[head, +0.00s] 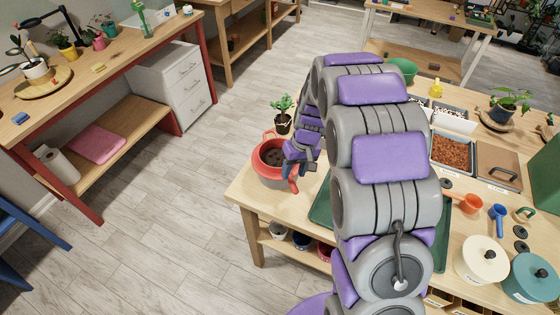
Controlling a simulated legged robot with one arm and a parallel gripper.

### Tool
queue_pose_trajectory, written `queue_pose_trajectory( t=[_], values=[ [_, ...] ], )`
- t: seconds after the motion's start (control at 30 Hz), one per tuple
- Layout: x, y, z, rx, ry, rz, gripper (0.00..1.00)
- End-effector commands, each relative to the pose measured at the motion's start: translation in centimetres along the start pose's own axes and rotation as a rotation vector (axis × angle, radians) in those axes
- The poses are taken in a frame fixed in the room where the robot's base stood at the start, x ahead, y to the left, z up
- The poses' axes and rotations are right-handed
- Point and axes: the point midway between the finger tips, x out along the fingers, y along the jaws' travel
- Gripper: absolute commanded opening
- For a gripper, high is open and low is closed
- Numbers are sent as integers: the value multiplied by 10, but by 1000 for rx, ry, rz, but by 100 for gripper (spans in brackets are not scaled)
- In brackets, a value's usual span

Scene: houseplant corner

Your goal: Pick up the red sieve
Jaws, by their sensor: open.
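The red sieve (262,166) rests on a grey round tub at the left corner of the wooden table. It has a round red rim, a dark inside and a small red loop at its far side. A red part, which looks like its handle, sticks out at its near right side. My gripper (291,172) is pointed down at the sieve's right side, close to that red part. The jaws are open and small in view. I cannot tell whether they touch the sieve or surround the handle.
A small potted plant (283,115) stands just behind the sieve. A green tray (321,208) lies right of it, partly hidden by my arm. The floor left of the table is clear.

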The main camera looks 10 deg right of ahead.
Motion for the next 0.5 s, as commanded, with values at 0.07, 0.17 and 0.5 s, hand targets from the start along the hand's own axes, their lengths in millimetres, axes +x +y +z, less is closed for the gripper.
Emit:
queue_pose_trajectory(
  t=[0.07,0.17,0.5],
  values=[
    [4,0,0,0,0,0,47],
    [14,1,-1,0,-1,1,47],
    [52,6,-3,-1,1,-1,47]
  ],
)
